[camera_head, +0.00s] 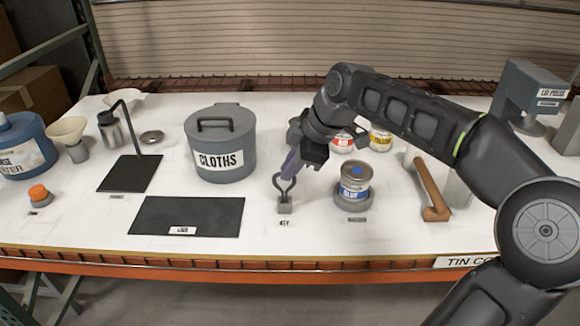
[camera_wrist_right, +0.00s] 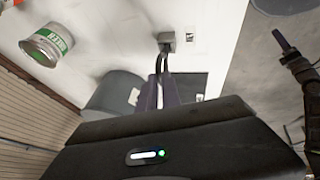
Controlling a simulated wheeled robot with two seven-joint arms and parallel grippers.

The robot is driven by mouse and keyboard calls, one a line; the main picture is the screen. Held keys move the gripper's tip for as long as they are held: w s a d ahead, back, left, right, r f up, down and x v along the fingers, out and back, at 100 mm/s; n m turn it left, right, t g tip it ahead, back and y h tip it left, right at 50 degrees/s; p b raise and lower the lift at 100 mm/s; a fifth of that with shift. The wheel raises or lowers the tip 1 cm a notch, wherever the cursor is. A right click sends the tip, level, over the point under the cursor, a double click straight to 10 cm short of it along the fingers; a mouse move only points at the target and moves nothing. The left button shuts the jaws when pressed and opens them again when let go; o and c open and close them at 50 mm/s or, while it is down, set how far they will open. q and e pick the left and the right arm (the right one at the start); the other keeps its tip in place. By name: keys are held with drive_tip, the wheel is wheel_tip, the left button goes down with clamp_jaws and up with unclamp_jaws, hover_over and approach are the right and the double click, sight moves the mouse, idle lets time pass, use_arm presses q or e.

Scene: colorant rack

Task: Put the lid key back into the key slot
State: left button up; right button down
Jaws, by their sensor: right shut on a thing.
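The lid key (camera_head: 286,184) is a dark looped piece of metal. My right gripper (camera_head: 291,167), with purple fingers, is shut on its upper part. The key slot (camera_head: 285,205) is a small grey block near the front of the table, directly below. The key's lower end meets the top of the block; I cannot tell how deep it sits. In the right wrist view the key (camera_wrist_right: 163,62) runs from the fingers to the slot block (camera_wrist_right: 167,41).
A blue-labelled tin (camera_head: 355,177) stands on a round grey base just right of the slot. A brown-handled tool (camera_head: 429,188) lies farther right. A black mat (camera_head: 187,216) and a grey CLOTHS bin (camera_head: 221,143) are to the left. A green-labelled tin (camera_wrist_right: 47,46) shows in the wrist view.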

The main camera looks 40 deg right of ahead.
drive_tip(key=shift+f+b, duration=0.8)
drive_tip(key=shift+f, duration=0.15)
drive_tip(key=c, duration=1.5)
unclamp_jaws()
drive_tip(key=shift+r, duration=0.1)
drive_tip(key=v, duration=0.7)
drive_tip(key=shift+s+r, duration=0.15)
drive_tip(key=shift+r, duration=0.15)
